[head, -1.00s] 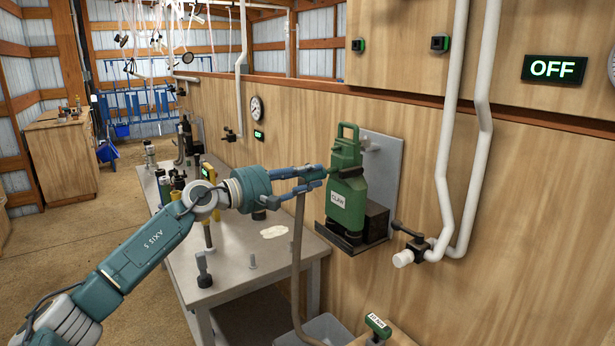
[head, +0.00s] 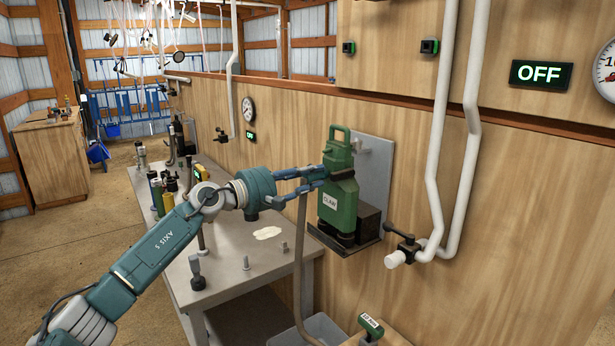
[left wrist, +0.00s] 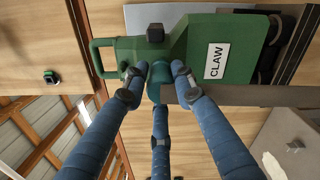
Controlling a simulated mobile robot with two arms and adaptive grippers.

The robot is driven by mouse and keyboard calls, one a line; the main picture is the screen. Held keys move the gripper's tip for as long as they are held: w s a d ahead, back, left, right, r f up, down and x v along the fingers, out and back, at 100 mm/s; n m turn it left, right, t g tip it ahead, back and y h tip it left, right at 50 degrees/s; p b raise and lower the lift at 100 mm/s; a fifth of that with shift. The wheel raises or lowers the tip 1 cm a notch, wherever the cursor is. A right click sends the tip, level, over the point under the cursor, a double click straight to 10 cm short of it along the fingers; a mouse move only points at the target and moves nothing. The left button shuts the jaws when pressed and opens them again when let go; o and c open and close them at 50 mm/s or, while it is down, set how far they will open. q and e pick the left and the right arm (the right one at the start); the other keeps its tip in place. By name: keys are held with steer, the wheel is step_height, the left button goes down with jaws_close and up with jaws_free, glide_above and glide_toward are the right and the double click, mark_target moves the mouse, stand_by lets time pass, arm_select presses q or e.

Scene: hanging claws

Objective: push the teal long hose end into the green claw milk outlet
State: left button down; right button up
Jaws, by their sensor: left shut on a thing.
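The green claw (head: 338,203), labelled CLAW, stands upright on a black shelf against a grey wall plate. It also fills the top of the left wrist view (left wrist: 195,62). My left gripper (head: 318,176) is at the claw's left side, its fingers shut on the teal hose end (left wrist: 160,82). The teal end lies between the fingertips, close against the claw's green body; I cannot tell whether it is inside the milk outlet. The outlet's mouth is hidden by the fingers and hose end. The grey-brown hose (head: 299,250) hangs down from the gripper. My right gripper is out of view.
A grey table (head: 225,262) with bottles and fittings stands left of the claw. White pipes (head: 440,150) and a valve (head: 405,246) are on the wall to the right. A bin (head: 320,328) and a green-handled item (head: 371,327) are below.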

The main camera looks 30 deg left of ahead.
arm_select(q)
steer(key=shift+w+d, duration=0.1)
steer(key=shift+w, duration=0.05)
steer(key=c, duration=1.3)
jaws_free()
steer(key=shift+c, duration=0.2)
steer(key=v, duration=1.2)
